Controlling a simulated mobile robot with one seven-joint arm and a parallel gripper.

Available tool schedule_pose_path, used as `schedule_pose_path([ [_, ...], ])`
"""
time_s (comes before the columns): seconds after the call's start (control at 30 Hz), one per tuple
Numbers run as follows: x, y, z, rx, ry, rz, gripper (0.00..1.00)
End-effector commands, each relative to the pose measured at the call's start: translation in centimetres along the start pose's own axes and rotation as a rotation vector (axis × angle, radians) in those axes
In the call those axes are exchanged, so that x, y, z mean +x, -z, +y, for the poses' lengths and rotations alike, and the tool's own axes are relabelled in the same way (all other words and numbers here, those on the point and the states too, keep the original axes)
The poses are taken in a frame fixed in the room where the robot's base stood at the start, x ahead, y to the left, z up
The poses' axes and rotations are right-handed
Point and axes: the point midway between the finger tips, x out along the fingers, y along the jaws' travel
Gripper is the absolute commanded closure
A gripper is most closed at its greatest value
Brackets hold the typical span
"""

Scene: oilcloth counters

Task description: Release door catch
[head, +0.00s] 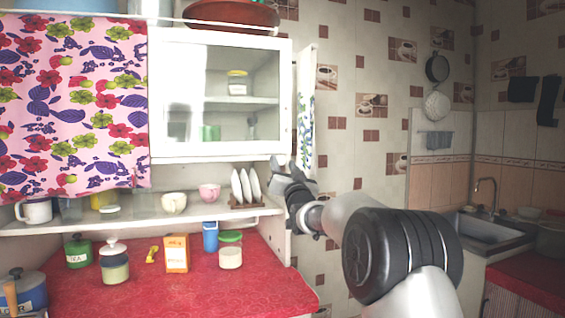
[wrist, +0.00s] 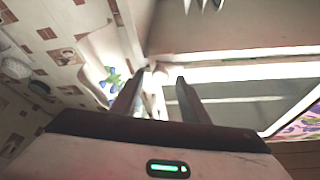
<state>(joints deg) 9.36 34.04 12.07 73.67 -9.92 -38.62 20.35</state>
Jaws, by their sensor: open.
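The white wall cabinet has a glazed door (head: 222,154) that looks closed, with shelves behind the glass. The door's pale frame and glass also fill the right of the wrist view (wrist: 245,74). My gripper (head: 281,161) is at the cabinet's lower right corner in the head view. In the wrist view my gripper (wrist: 153,88) is open, its two fingers apart and pointing at the cabinet edge. A small whitish knob-like piece, possibly the door catch (wrist: 160,72), shows between and beyond the fingertips. I cannot tell whether the fingers touch it. In the head view my gripper hides that spot.
A patterned towel (head: 306,115) hangs just right of the cabinet. Below it, a shelf (head: 110,224) holds bowls, mugs and a rack of white plates (head: 254,187). A floral curtain (head: 75,100) covers the left. Jars and a box stand on the red counter (head: 200,290).

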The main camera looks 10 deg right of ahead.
Motion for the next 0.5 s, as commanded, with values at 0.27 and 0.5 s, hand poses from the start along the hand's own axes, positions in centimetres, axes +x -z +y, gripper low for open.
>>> schedule_pose_path([
  [0.27,1.7,0.0,-0.1,-0.001,0.001,0.001,0.59],
  [0.5,1.7,0.0,0.0,-0.001,0.001,0.000,0.59],
])
